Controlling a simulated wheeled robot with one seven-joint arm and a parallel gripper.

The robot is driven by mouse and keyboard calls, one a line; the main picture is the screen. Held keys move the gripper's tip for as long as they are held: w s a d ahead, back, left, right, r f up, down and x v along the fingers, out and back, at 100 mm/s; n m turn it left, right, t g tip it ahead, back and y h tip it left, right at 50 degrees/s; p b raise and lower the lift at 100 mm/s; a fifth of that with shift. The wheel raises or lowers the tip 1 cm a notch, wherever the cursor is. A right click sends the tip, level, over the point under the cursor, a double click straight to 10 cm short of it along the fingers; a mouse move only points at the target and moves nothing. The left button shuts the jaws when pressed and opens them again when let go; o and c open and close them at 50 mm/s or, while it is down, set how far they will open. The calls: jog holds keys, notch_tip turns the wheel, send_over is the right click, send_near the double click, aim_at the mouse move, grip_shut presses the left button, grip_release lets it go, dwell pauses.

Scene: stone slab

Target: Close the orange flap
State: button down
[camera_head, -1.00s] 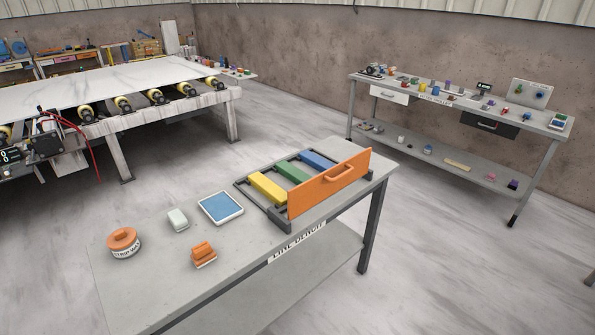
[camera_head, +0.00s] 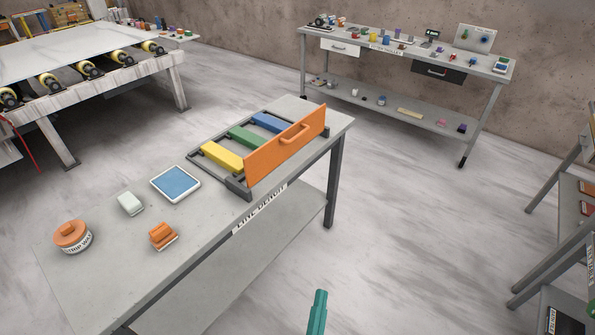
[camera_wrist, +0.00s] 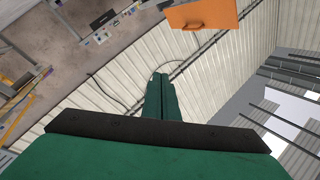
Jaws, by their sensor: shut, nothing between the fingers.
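The orange flap (camera_head: 287,147) stands upright along the front side of a dark frame (camera_head: 238,187) on the grey bench. It has an orange bar handle on its outer face. Behind it lie a yellow block (camera_head: 222,157), a green block (camera_head: 246,138) and a blue block (camera_head: 268,122). My teal gripper (camera_head: 319,294) shows at the bottom of the head view, in front of the bench and well apart from the flap. In the wrist view my gripper (camera_wrist: 160,78) has its fingers together and empty. An orange panel (camera_wrist: 202,14) shows above it there; I cannot tell if it is the flap.
The bench (camera_head: 100,290) also holds an orange-lidded tub (camera_head: 72,237), a white block (camera_head: 130,203), a blue-topped tray (camera_head: 175,184) and a small orange item (camera_head: 162,236). Another table stands at the right edge. The floor (camera_head: 400,220) before the bench is clear.

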jog(key=w+a+r+m+g+h, duration=0.1)
jog(key=w+r+m, duration=0.3)
jog(key=w, duration=1.2)
jog(key=w+a+r+m+g+h, duration=0.1)
jog(key=w+a+r+m, duration=0.2)
jog(key=w, duration=1.3)
jog(key=w+a+r+m+g+h, duration=0.1)
jog(key=w+r+m, duration=0.5)
jog(key=w, duration=1)
jog(key=shift+a+m, duration=0.9)
jog(key=shift+m, duration=0.2)
jog(key=shift+s+a, duration=0.1)
jog(key=shift+r, duration=0.1)
